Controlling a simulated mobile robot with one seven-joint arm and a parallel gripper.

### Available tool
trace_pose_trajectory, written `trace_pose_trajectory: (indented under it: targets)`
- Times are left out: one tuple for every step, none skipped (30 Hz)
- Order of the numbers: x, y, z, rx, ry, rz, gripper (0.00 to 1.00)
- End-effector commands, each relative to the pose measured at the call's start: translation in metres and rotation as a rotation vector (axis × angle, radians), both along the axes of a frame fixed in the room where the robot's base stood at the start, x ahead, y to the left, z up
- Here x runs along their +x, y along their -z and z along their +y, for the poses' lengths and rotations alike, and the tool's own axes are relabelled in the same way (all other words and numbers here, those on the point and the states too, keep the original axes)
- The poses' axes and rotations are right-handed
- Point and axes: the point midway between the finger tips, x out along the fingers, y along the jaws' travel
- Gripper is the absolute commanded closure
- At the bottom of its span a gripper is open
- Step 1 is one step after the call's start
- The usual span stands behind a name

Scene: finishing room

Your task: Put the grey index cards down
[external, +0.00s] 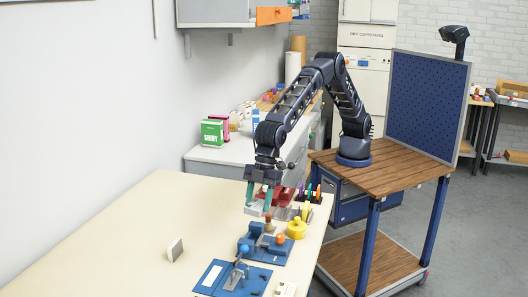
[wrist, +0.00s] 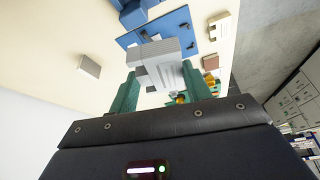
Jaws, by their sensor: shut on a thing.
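My gripper (external: 260,197) has green fingers and points down over the cream table (external: 130,215), near its right side. It is shut on the grey index cards (wrist: 156,52), a light grey stack with a layered edge. In the wrist view my gripper (wrist: 160,75) has one finger on each side of the cards. In the external view the cards (external: 254,209) show just below the fingertips. I cannot tell whether they touch the table.
A blue fixture (external: 266,248) and a blue board (external: 215,278) with a clamp lie at the table's front right. A yellow round item (external: 296,229) and a pen holder stand nearby. A small grey block (external: 175,249) stands alone. The table's left part is bare.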

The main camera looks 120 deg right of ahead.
Motion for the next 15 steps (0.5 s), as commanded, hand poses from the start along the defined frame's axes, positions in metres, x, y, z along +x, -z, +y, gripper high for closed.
trace_pose_trajectory:
  targets:
    - [0.008,0.000,-0.022,0.000,0.034,-0.001,0.74]
    - [0.012,0.001,-0.036,0.000,0.053,0.000,0.74]
    - [0.017,0.001,-0.052,0.000,0.078,0.000,0.74]
    - [0.020,0.002,-0.065,-0.001,0.098,0.000,0.74]
    - [0.023,0.002,-0.078,0.000,0.118,0.000,0.74]
    - [0.027,0.002,-0.095,0.001,0.144,-0.001,0.74]
    - [0.030,0.003,-0.108,0.001,0.163,-0.001,0.74]
    - [0.033,0.004,-0.121,0.000,0.182,0.000,0.74]
    - [0.036,0.005,-0.138,0.000,0.208,0.000,0.74]
    - [0.038,0.005,-0.152,0.000,0.228,0.000,0.74]
    - [0.040,0.005,-0.164,0.001,0.248,0.000,0.74]
    - [0.043,0.005,-0.181,0.001,0.274,-0.001,0.74]
    - [0.044,0.006,-0.195,0.001,0.293,0.000,0.74]
    - [0.045,0.007,-0.208,0.000,0.313,0.000,0.74]
    - [0.047,0.007,-0.225,0.001,0.339,0.000,0.74]
